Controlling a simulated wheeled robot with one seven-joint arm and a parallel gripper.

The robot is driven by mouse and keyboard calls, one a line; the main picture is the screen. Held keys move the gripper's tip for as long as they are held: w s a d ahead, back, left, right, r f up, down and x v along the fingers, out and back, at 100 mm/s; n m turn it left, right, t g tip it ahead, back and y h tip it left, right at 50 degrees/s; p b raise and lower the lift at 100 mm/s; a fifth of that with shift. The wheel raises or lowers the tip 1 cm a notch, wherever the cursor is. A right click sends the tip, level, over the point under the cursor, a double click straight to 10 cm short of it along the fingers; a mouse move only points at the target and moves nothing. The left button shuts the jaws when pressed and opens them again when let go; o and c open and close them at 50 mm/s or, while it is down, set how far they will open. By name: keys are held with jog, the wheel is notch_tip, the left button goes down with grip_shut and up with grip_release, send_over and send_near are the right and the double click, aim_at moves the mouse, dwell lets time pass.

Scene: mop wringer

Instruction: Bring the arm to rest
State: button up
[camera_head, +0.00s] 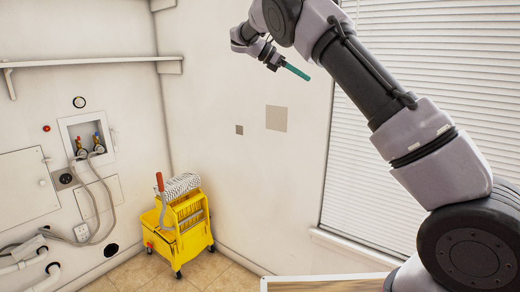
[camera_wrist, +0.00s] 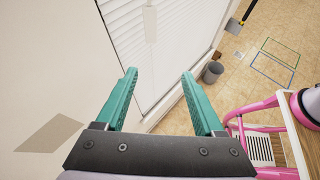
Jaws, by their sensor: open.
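My arm (camera_head: 365,75) is raised in the head view, reaching up and to the left across the wall and the window. My gripper (camera_head: 297,72) hangs high in front of the white wall, well above and to the right of the yellow mop bucket. In the wrist view my gripper (camera_wrist: 158,82) has two teal fingers spread wide apart, with nothing between them. The yellow mop bucket (camera_head: 172,240) stands upright on the tiled floor in the corner, with a red-gripped lever (camera_head: 160,183) and a white and dark striped mop head (camera_head: 181,186) on top.
A shelf (camera_head: 85,62) and a recessed valve box with hoses (camera_head: 88,137) are on the left wall. Window blinds (camera_head: 425,120) are behind my arm. The wrist view shows a grey bin (camera_wrist: 213,72), floor outlines (camera_wrist: 275,62) and a pink frame (camera_wrist: 255,120) close at right.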

jog(key=s+d+r+m+y, duration=0.2)
jog(key=s+d+m+y, duration=0.6)
jog(key=s+d, duration=0.55)
jog(key=s+a+f+m+t+y, duration=0.1)
jog(key=s+m, duration=0.3)
jog(key=s, duration=0.4)
jog(key=s+a+f+m+t+y, duration=0.1)
jog(key=s+m+t+y, duration=0.2)
jog(key=s+m, duration=0.2)
jog(key=s+f+m+t+y, duration=0.2)
jog(key=s+m, duration=0.3)
jog(key=s, duration=0.6)
jog(key=shift+s+a, duration=0.35)
jog(key=shift+a, duration=0.05)
